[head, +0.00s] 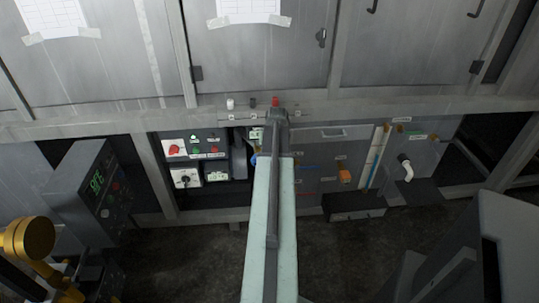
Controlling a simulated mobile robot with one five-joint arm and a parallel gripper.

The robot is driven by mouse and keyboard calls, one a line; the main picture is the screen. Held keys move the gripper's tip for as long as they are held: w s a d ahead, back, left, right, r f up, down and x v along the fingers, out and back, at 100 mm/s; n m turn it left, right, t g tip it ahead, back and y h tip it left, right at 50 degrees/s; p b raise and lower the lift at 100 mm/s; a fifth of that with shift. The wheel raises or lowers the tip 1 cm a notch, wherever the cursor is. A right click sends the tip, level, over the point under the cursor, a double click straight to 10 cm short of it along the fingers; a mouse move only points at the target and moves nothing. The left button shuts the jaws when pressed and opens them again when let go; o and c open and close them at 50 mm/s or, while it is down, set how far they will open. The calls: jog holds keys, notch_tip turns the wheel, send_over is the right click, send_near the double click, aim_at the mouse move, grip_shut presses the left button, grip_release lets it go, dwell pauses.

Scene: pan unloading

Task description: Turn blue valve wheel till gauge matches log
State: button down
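A small patch of blue (253,159) shows at the left edge of my arm, low on the panel wall. It may be part of the blue valve wheel, but my arm hides most of that spot. My arm runs from the bottom centre up to the panels and ends in a dark joint. My gripper's fingers are not visible. Papers with printed tables are taped to the cabinet doors, one at the upper left (52,15) and one at top centre (243,10). Their writing is too small to read. I cannot make out a gauge.
A console with a green display (97,183) stands at the left, near a yellow round part (30,238). Control panels with a red switch (174,150) lie left of my arm. Dark floor shows below.

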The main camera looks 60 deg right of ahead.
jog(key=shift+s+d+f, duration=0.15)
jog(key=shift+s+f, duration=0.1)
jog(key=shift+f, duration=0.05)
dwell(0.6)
